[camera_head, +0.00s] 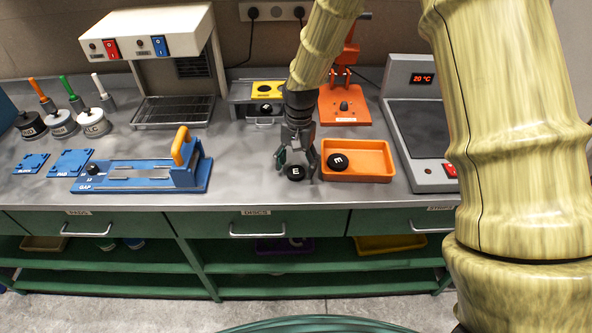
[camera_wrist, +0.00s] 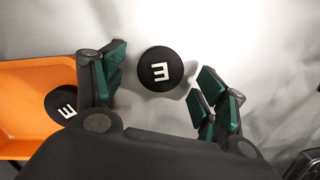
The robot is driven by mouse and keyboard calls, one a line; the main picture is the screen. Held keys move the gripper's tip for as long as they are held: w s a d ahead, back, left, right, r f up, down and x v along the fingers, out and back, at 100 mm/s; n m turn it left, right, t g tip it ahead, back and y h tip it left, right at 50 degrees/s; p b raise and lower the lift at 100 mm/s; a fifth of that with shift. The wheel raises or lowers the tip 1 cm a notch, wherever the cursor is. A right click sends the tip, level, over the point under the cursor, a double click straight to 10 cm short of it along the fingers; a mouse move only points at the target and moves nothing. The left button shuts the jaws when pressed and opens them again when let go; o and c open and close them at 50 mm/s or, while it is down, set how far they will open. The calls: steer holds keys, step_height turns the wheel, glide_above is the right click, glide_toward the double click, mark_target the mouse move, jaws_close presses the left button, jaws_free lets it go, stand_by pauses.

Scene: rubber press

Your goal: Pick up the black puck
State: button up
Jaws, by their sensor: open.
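A black puck (camera_head: 295,172) with a white letter E lies on the grey bench top, just left of the orange tray. In the wrist view this puck (camera_wrist: 160,69) lies between the fingers, near their tips. A second black puck (camera_head: 338,161) with the same letter lies inside the orange tray (camera_head: 372,176); it also shows in the wrist view (camera_wrist: 62,105), partly hidden by a finger. My gripper (camera_head: 297,160) points down over the first puck with its fingers apart. In the wrist view my gripper (camera_wrist: 158,90) is open and holds nothing.
A blue fixture with an orange handle (camera_head: 182,150) stands to the left. An orange press (camera_head: 345,103) and a yellow-topped block (camera_head: 265,90) stand behind. A hot plate (camera_head: 420,135) reading 20 °C is at right.

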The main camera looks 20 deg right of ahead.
steer(key=shift+s+f, duration=0.1)
steer(key=shift+f, duration=0.4)
steer(key=c, duration=1.1)
steer(key=shift+r, duration=0.15)
